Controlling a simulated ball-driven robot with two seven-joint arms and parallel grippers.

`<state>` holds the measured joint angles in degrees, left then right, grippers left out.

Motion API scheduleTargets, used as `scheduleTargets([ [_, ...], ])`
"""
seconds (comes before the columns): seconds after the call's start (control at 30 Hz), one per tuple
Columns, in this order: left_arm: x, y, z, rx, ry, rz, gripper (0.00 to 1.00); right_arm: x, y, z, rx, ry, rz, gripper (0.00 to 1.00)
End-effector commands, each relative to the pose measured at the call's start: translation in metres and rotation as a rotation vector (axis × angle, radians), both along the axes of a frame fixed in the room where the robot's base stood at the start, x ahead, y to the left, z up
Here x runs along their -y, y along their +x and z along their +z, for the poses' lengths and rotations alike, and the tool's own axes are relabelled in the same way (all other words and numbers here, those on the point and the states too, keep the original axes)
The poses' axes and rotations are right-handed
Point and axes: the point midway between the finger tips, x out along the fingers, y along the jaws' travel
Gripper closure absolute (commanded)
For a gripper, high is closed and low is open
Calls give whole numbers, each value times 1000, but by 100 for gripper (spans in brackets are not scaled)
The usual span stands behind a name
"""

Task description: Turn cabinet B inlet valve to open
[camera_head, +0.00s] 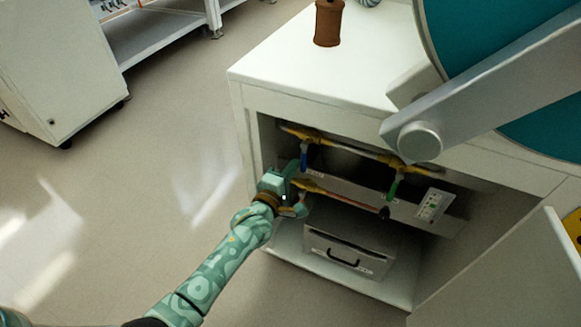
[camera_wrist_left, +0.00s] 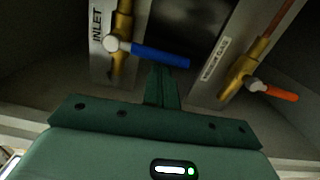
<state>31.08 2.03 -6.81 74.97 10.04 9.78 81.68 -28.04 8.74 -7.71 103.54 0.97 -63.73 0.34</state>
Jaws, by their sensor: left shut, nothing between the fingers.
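The inlet valve is a brass body on a pipe beside an INLET label (camera_wrist_left: 96,28), with a blue lever (camera_wrist_left: 160,55) lying across the pipe in the left wrist view. In the head view the blue lever (camera_head: 304,160) hangs below the yellow pipe inside the open cabinet. My left gripper (camera_head: 292,172) reaches into the cabinet's left side, close to the blue lever. In the wrist view its fingers (camera_wrist_left: 162,80) are shut and empty, just under the lever; I cannot tell whether they touch it. My right gripper is out of view.
A second valve with an orange lever (camera_wrist_left: 275,92) is to the right in the wrist view. A green lever (camera_head: 394,188) hangs farther right. A grey box (camera_head: 345,250) sits below. A brown bottle (camera_head: 328,24) stands on top. A large teal disc (camera_head: 480,35) fills the upper right.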

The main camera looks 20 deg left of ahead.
Motion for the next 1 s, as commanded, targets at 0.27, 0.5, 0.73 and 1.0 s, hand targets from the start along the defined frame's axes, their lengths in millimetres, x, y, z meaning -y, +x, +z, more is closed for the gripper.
scheduleTargets([
  [0.27, 3, 0, -1, -3, -44, 0, 100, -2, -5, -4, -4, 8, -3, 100],
  [0.5, 8, 0, -1, -5, -110, -2, 100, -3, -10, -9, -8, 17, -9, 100],
  [0.73, 18, 0, -1, -8, -263, -2, 100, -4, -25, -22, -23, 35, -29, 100],
  [1.0, 34, -1, -1, -19, -519, -1, 100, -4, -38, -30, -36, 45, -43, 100],
])
